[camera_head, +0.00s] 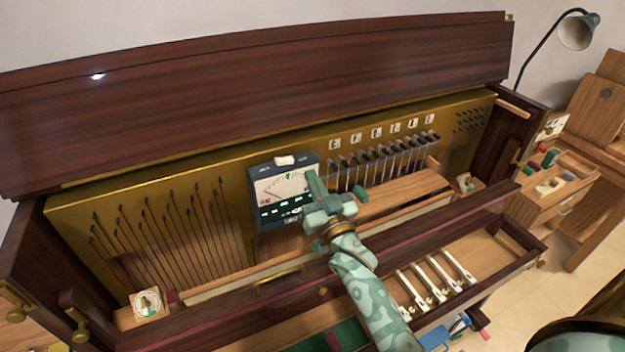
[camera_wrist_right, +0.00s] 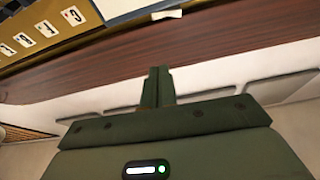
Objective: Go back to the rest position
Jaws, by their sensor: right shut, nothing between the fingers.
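My right gripper (camera_head: 313,182) is shut and empty in the middle of the head view, its arm reaching up from the bottom. Its fingers point up, in front of the right side of a dark tuning meter (camera_head: 268,212) with a needle dial and lit green marks, and hide a little of it. Whether they touch the meter I cannot tell. In the right wrist view the closed fingers (camera_wrist_right: 158,86) stand together with nothing between them. My left gripper is in neither view.
The open wooden piano case (camera_head: 250,85) surrounds the arm, with thin hammers (camera_head: 165,235) at left and metal rods (camera_head: 385,160) under letter cards. A drawer (camera_head: 510,245) holds several white keys (camera_head: 437,275). A side desk (camera_head: 560,185) and lamp (camera_head: 577,31) stand at right.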

